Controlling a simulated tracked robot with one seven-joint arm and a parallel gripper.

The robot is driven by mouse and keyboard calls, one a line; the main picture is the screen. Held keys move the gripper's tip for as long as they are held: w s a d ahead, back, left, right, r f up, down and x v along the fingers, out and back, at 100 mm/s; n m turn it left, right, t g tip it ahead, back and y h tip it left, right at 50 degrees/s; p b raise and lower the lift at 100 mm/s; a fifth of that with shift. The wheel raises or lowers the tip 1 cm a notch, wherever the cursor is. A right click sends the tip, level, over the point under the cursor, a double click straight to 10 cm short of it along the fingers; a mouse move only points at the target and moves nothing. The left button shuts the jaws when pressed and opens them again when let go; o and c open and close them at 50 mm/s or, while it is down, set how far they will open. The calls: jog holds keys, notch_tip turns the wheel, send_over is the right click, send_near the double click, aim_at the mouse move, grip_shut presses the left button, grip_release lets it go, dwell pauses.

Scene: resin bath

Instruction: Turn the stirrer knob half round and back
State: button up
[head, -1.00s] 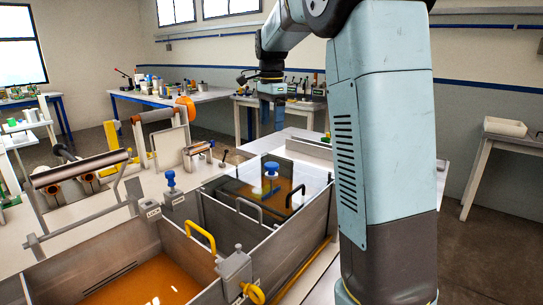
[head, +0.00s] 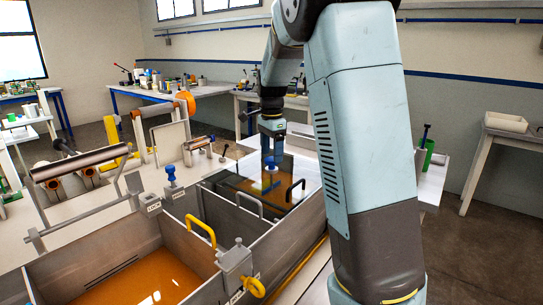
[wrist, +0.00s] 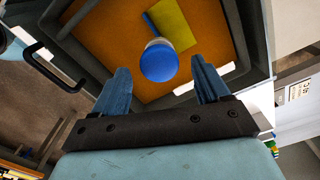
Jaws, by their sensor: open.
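The round blue stirrer knob (wrist: 159,62) shows in the wrist view over a bath of amber resin (wrist: 100,45). It lies between and just beyond the tips of my gripper (wrist: 161,72). The jaws are open, one blue finger on each side, with gaps to the knob. In the head view my gripper (head: 271,157) points down over the far tank, and its fingers partly hide the knob there. A yellow flat piece (wrist: 172,24) and a blue bar lie behind the knob in the wrist view.
A near tank with amber resin (head: 150,284) has a yellow handle (head: 201,230). A black handle (head: 294,190) rises by the far tank. A metal roller (head: 75,166) stands at left.

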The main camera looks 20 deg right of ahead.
jog(key=shift+f, duration=0.9)
jog(key=c, duration=1)
